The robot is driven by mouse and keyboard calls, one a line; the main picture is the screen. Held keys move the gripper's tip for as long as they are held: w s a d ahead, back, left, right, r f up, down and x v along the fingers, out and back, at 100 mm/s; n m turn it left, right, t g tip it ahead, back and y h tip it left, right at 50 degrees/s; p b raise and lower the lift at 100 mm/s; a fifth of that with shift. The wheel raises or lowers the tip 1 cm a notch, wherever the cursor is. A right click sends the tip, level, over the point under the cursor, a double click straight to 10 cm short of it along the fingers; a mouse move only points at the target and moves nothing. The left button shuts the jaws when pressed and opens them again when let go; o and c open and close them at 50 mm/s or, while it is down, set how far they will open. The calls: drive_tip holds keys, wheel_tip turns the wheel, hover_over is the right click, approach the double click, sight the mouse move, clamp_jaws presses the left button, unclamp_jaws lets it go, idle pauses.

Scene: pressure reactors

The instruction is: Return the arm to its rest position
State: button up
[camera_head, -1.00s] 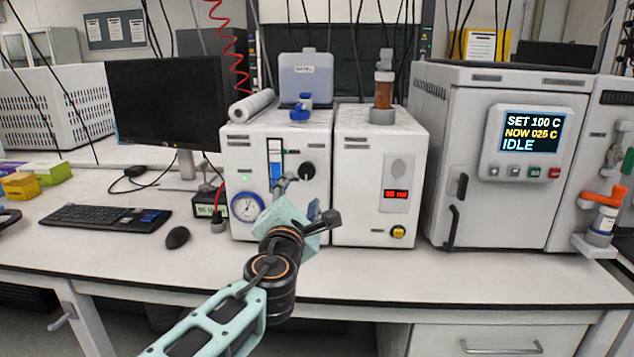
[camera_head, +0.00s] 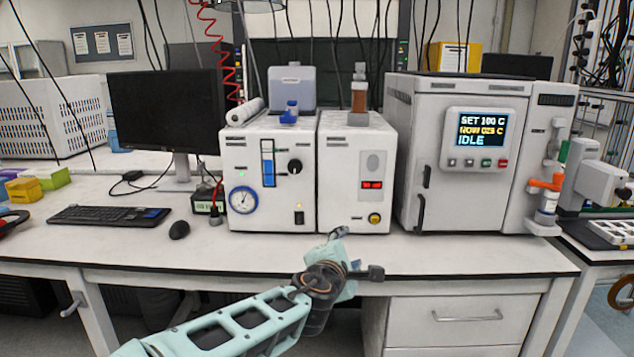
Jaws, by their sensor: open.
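My gripper (camera_head: 356,252) is at the lower middle of the head view, at the front edge of the bench. Its dark fingers are spread apart and I see nothing between them. My pale green arm reaches up to it from the bottom left. The gripper stands clear of the machines, in front of the white reactor unit (camera_head: 344,200) with the small red display and the white unit (camera_head: 258,180) with the round gauge.
The bench top (camera_head: 240,252) is clear before the machines. At the right stands a large white oven-like cabinet (camera_head: 440,185), its screen reading IDLE. A keyboard (camera_head: 108,215), mouse (camera_head: 179,229) and monitor (camera_head: 165,110) are at the left. Drawers (camera_head: 445,316) lie below the bench.

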drive_tip(key=s+d+f+m+g, duration=0.3)
drive_tip(key=d+f+m, duration=0.1)
drive_tip(key=d+f, duration=0.35)
drive_tip(key=s+d+f+m+g+y, duration=0.25)
drive_tip(key=s+f+m+g, duration=0.6)
drive_tip(key=s, duration=0.45)
drive_tip(key=s+a+r+m+t+y, duration=0.25)
drive_tip(key=s+r+m, duration=0.55)
drive_tip(key=s+r, duration=0.85)
wheel_tip(320, 180, up, 21)
drive_tip(key=p, duration=2.2)
drive_tip(key=shift+w+a+r+n+t, duration=0.15)
drive_tip(key=shift+w+a+n+t, duration=0.2)
drive_tip(key=shift+w+a, duration=0.1)
